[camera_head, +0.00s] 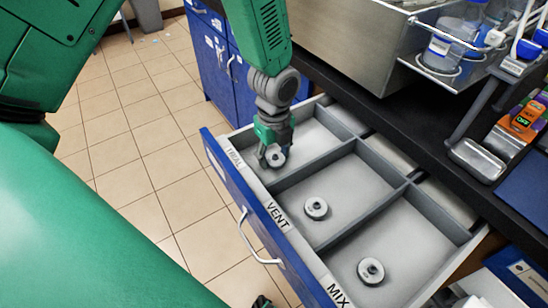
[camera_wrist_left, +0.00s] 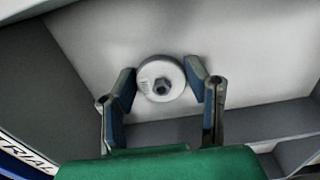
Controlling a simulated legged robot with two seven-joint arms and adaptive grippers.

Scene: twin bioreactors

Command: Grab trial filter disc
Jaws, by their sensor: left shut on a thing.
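The trial filter disc (camera_head: 275,155) is a small white-grey round disc with a dark hub in the drawer compartment labelled TRIAL. In the left wrist view the disc (camera_wrist_left: 160,78) lies between the two fingers of my left gripper (camera_wrist_left: 160,82), which is shut on it at its sides. In the head view my left gripper (camera_head: 274,152) reaches down into that compartment and partly hides the disc. The compartment floor shows close around the disc; I cannot tell whether the disc is lifted. My right gripper is not clearly in view.
The open drawer (camera_head: 240,205) has a blue front and grey dividers. One disc (camera_head: 316,208) lies in the VENT compartment and another (camera_head: 371,270) in the MIX compartment. The black bench (camera_head: 420,130) overhangs the drawer's back side. Tiled floor (camera_head: 140,150) is free at the left.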

